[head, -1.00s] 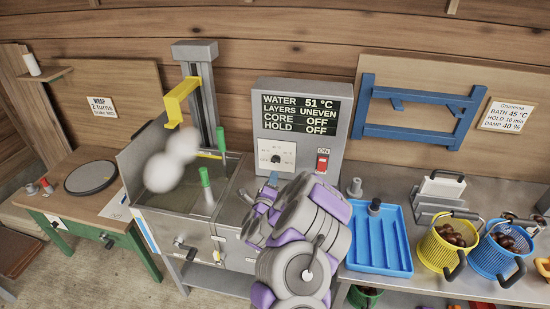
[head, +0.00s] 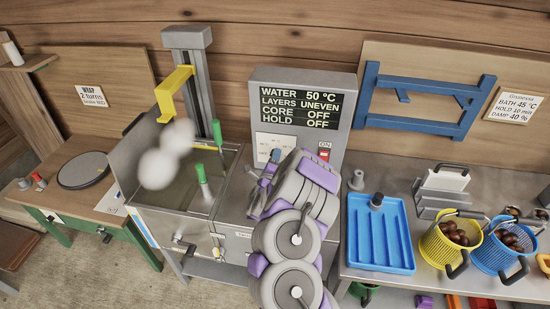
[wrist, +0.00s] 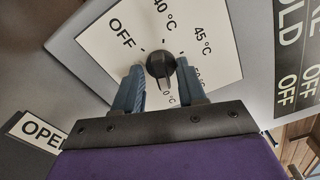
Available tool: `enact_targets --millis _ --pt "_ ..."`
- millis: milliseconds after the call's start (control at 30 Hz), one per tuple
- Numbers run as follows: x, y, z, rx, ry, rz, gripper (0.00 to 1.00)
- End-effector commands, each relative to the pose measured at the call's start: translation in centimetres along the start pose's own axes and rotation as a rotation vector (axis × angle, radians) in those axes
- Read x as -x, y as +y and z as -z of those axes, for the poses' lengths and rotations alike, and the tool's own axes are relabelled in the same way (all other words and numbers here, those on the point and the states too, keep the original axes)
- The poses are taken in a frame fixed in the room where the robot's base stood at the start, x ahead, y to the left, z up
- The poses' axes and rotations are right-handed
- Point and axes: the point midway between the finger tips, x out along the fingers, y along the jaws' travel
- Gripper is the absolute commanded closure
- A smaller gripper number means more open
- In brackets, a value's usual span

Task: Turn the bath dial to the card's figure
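The bath dial is a black knob (wrist: 160,65) on a white scale plate (wrist: 112,38), seen in the wrist view. The plate reads OFF, 40 °C and 45 °C, with further marks partly hidden by my gripper. The knob's pale mark points down toward a partly covered figure past 45. My gripper (wrist: 160,78) is open, with a blue finger on each side of the knob; I cannot tell whether they touch it. In the head view my gripper (head: 268,165) covers the dial. The card (head: 513,106) reads BATH 45 °C. The display (head: 301,108) shows WATER 50 °C.
The control box (head: 340,88) has a red ON switch (head: 323,154). Left of it are the water bath (head: 150,205) and a yellow hook (head: 174,82). A blue tray (head: 380,240), yellow basket (head: 432,250) and blue basket (head: 490,262) stand to the right.

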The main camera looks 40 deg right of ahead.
Motion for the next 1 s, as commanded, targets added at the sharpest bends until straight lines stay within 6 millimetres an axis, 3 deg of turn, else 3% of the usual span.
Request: enact_targets --millis 433,1000 --pt "-0.46 0.07 0.40 -0.002 0.002 -0.002 1.00" --pt "-0.58 0.14 0.68 0.092 0.008 -0.006 1.00"
